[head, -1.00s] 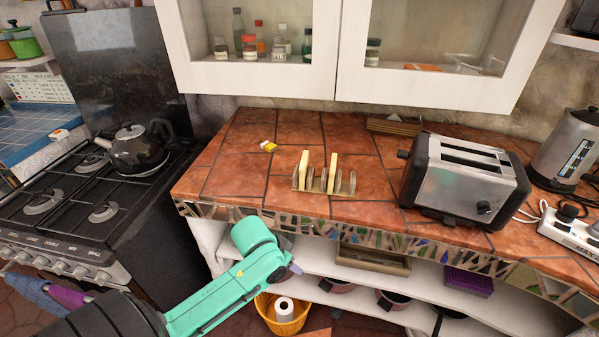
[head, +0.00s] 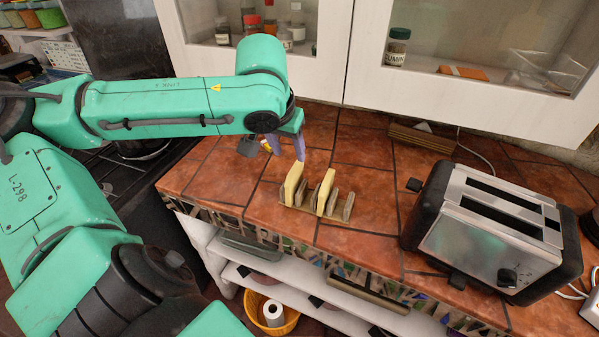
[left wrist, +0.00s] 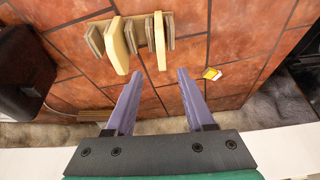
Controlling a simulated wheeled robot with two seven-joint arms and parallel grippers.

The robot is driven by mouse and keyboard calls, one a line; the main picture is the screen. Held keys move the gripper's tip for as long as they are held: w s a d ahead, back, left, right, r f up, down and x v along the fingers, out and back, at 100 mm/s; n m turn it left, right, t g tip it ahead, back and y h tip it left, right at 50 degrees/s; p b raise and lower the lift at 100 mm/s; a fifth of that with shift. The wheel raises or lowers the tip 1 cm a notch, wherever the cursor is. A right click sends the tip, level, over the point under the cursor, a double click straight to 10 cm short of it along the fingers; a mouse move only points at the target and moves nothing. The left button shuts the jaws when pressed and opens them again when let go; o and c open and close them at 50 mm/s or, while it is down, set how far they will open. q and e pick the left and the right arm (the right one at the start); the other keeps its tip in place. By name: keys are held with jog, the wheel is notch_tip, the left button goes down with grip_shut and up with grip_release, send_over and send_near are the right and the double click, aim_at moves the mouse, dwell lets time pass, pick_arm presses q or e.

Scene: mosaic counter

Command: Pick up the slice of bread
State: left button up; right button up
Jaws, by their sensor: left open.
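Two slices of bread stand upright in a small wooden rack (head: 311,211) on the tiled counter. In the head view one is the left slice (head: 293,184) and the other the right slice (head: 324,192). The left wrist view shows one slice (left wrist: 117,46) left of centre and the other slice (left wrist: 160,42) near the middle. My left gripper (head: 300,158) is open and empty, above the counter just behind the left slice. In the left wrist view its two purple fingers (left wrist: 158,78) point toward the rack, apart from the bread. My right gripper is not in view.
A silver and black toaster (head: 490,230) stands on the right of the counter (head: 360,240). A small yellow and white packet (left wrist: 212,74) lies near the rack. A wall cabinet (head: 440,85) hangs above the back of the counter.

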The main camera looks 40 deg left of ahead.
aim_at(294, 169)
pick_arm(q)
jog(key=x, duration=0.4)
jog(key=shift+s+a+f, duration=0.2)
jog(key=shift+s+f, duration=0.05)
jog(key=x, duration=0.6)
jog(key=shift+w+f, duration=0.15)
jog(key=shift+w, duration=0.15)
jog(key=shift+w+f, duration=0.2)
jog(key=shift+r, duration=0.1)
grip_shut()
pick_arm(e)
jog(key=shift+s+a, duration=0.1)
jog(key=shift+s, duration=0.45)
